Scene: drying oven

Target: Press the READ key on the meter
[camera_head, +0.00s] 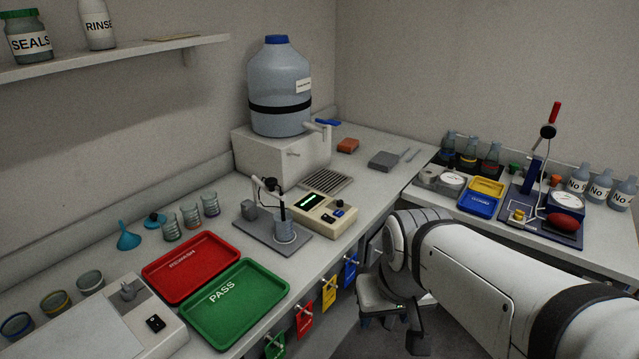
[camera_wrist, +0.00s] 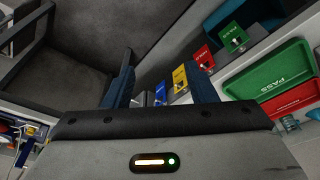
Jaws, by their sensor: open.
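The meter (camera_head: 325,213) is a cream box with a lit green display, standing on the bench beside a grey stand with a probe arm and a beaker (camera_head: 285,232). The key lettering is too small to read, so I cannot tell which is READ. My gripper (camera_wrist: 162,85) is open and empty, its two blue-padded fingers spread over the floor. In the head view my arm's end hangs in front of the bench, right of and below the meter. The meter does not show in the wrist view.
A red tray (camera_head: 190,266) and a green PASS tray (camera_head: 236,303) lie left of the meter. Coloured tags, one yellow (camera_head: 329,292), hang along the bench front. A large bottle (camera_head: 280,90) stands behind. A side bench with a blue tray (camera_head: 478,204) is at right.

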